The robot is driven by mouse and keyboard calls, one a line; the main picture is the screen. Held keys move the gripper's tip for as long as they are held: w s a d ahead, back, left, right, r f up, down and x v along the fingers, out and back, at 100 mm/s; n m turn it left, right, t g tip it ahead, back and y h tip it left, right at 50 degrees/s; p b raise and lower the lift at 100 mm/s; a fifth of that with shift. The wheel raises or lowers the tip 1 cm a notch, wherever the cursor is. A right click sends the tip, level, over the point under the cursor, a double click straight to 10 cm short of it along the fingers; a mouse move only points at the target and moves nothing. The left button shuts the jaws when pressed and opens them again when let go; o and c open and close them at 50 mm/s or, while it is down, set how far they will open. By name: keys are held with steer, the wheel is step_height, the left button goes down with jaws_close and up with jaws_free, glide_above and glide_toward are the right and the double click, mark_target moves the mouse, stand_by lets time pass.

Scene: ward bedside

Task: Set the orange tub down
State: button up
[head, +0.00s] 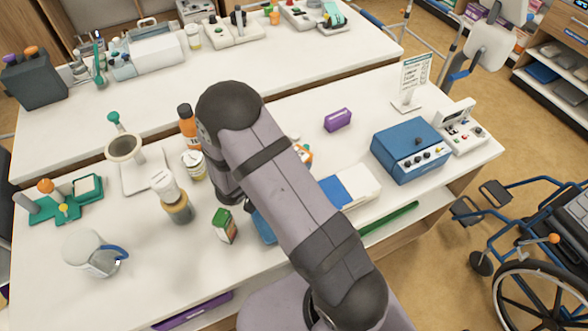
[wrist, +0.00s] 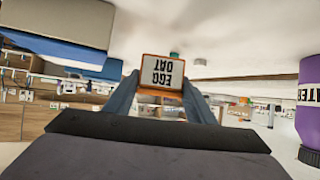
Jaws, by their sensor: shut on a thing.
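The orange tub (wrist: 161,72) has a white label with dark letters, "EGG OAT", upside down in the wrist view. My gripper (wrist: 159,88) is shut on it, one blue-grey finger on each side. The wrist view seems to be upside down, with the white table top along its upper part. I cannot tell whether the tub touches the table. In the head view a small orange and white patch, likely the tub (head: 304,153), shows just right of my arm. My arm hides the gripper there.
A blue and white flat box (head: 350,187) lies close right of my arm. A purple box (head: 338,120) and a blue device (head: 410,150) stand farther right. Bottles, jars and a green carton (head: 224,226) stand left. Bare table (head: 290,115) shows behind my arm.

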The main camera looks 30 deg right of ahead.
steer(key=shift+f, duration=0.1)
steer(key=shift+f+p, duration=0.3)
steer(key=shift+f, duration=1.65)
steer(key=shift+f, duration=0.1)
steer(key=o, duration=1.3)
